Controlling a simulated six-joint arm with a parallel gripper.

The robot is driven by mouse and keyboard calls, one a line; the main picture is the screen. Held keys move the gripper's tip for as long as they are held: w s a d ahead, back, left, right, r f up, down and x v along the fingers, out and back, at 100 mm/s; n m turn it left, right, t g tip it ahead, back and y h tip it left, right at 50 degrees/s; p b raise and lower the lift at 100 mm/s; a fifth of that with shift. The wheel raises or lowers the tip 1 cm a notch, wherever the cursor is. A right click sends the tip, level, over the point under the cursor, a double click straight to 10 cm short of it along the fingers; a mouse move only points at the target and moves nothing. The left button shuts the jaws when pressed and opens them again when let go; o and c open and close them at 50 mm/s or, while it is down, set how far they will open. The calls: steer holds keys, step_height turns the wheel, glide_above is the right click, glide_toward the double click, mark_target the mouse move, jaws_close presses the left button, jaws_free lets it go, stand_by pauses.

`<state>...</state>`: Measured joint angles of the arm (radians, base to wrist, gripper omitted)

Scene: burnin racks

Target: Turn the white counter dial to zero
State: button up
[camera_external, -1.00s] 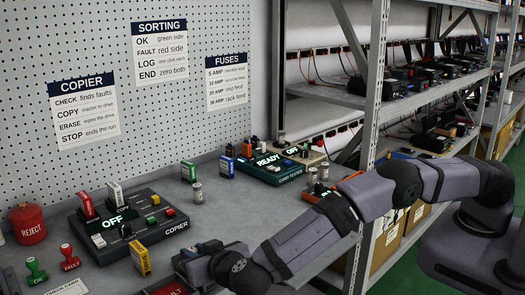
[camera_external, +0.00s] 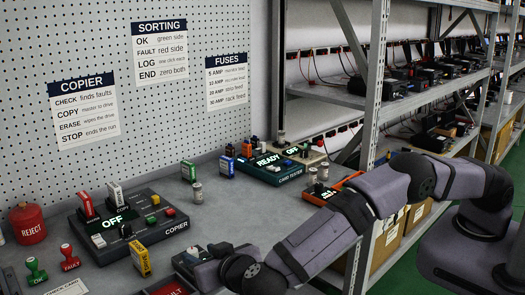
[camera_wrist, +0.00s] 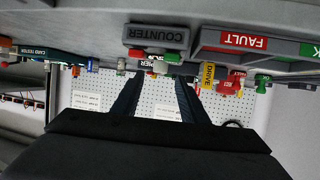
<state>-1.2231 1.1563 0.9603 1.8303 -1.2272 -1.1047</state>
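The grey counter box, marked COUNTER (camera_wrist: 157,32), is at the top middle of the wrist view, which appears upside down. In the external view, a small pale part (camera_external: 191,250) shows beside my gripper at the bottom of the bench; I cannot tell if it is the white dial. The dial's face and setting cannot be made out in either view. My gripper (camera_wrist: 157,80) has its two dark fingers apart, with only background showing between them. In the external view its fingers are hard to separate from the dark parts around the counter.
The copier (camera_external: 130,222) stands left of my gripper, with a yellow drive (camera_external: 140,258) in front. A red FAULT tray (camera_wrist: 243,42) adjoins the counter. The card tester (camera_external: 275,168) is farther back. A red reject bin (camera_external: 28,223) is at left.

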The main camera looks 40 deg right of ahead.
steer(key=shift+v, duration=1.45)
steer(key=shift+d, duration=0.1)
